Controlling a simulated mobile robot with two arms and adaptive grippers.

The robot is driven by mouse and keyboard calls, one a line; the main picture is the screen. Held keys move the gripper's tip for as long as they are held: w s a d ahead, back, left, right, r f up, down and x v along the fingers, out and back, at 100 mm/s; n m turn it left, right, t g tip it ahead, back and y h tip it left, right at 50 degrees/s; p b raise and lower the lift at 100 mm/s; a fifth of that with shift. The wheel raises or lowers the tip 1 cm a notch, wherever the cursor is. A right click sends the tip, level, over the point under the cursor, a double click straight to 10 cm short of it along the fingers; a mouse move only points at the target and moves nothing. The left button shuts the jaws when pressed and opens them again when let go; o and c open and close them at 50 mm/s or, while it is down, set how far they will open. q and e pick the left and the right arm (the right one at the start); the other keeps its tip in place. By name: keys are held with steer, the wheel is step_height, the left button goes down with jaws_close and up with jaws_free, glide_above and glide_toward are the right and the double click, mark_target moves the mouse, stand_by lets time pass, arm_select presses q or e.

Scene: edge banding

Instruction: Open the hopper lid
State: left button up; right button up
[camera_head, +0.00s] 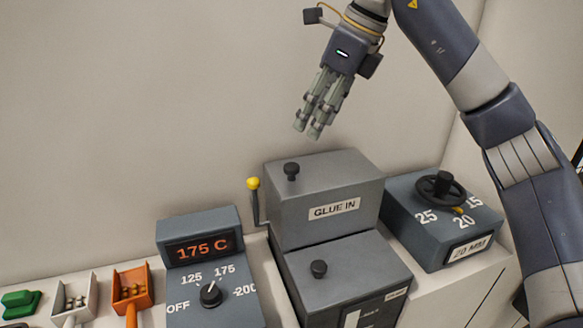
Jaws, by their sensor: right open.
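I cannot tell for sure which top is the hopper lid; both tops look flat. My right gripper (312,121) hangs above the "GLUE IN" box, fingers pointing down, open and empty, apart from both knobs. My left gripper is not in view.
A yellow-tipped lever (253,186) stands left of the "GLUE IN" box. A temperature unit (211,287) reads "175 C". A dial box (440,217) with a handwheel is at the right. An orange scoop (131,287), a white scoop (75,297) and a green piece (20,302) are at the left.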

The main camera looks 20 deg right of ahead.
mark_target(292, 166)
steer(key=p+x, duration=0.2)
steer(key=x, duration=1)
steer(key=shift+w+d, duration=0.15)
steer(key=shift+d, duration=0.05)
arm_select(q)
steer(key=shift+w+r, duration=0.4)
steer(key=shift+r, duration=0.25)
arm_select(e)
jaws_close()
